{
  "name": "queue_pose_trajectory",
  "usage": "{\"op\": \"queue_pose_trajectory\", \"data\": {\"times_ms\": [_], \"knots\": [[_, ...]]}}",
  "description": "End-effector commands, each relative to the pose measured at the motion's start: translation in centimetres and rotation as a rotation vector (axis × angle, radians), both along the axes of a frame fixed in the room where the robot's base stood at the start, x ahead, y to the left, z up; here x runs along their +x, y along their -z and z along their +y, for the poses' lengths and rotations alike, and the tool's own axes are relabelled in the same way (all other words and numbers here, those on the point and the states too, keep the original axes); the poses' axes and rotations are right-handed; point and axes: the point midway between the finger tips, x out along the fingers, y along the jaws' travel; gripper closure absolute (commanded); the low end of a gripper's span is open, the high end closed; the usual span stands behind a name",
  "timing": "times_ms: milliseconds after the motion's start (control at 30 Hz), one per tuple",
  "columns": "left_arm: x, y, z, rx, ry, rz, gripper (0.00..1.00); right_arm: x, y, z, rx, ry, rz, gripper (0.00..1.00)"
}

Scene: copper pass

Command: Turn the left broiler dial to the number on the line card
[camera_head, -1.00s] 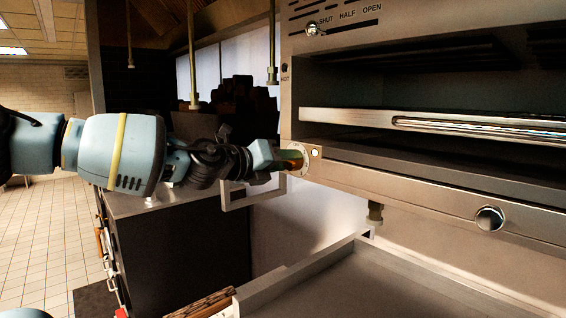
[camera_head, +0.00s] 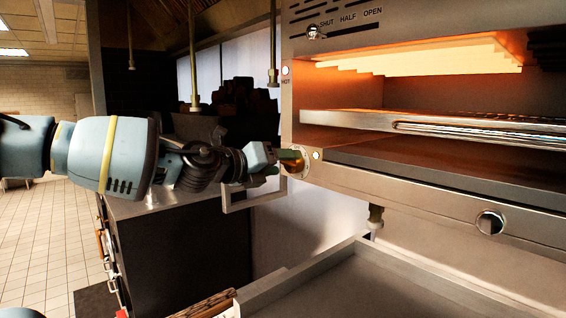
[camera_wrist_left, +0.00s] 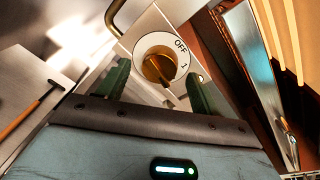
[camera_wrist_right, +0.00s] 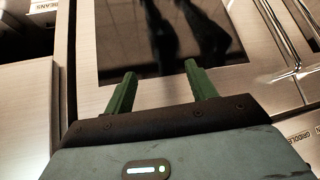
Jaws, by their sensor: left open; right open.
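The left broiler dial (camera_head: 297,163) is at the left end of the broiler's front rail. In the left wrist view it is a white disc (camera_wrist_left: 143,43) with a brass knob (camera_wrist_left: 158,69); OFF and 1 are readable. I cannot tell which mark the knob points to. My left gripper (camera_head: 285,161) is open at the dial. In the left wrist view its green fingers (camera_wrist_left: 159,74) are on either side of the knob, apart from it. My right gripper (camera_wrist_right: 159,72) is open and empty above a dark glossy panel. No line card is identifiable.
The broiler cavity (camera_head: 420,62) glows orange, and a small lamp (camera_head: 285,71) by HOT is lit. A rack with a metal bar (camera_head: 340,118) crosses the opening. A round metal fitting (camera_head: 490,222) is farther right on the rail. A shallow tray (camera_head: 300,285) lies below.

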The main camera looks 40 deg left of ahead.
Motion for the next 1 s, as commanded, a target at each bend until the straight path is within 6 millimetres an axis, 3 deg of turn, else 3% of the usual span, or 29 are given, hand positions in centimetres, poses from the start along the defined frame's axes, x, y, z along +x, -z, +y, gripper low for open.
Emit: {"op": "queue_pose_trajectory", "data": {"times_ms": [433,1000], "knots": [[-5.3,-1.1,0.3,0.0,-0.001,-0.008,0.35,1.4,-1.6,-0.1,0.0,0.0,-0.037,0.44],[-6.1,-0.9,0.4,-0.001,-0.001,-0.003,0.35,1.3,-1.6,-0.2,-0.004,-0.002,-0.036,0.44]]}}
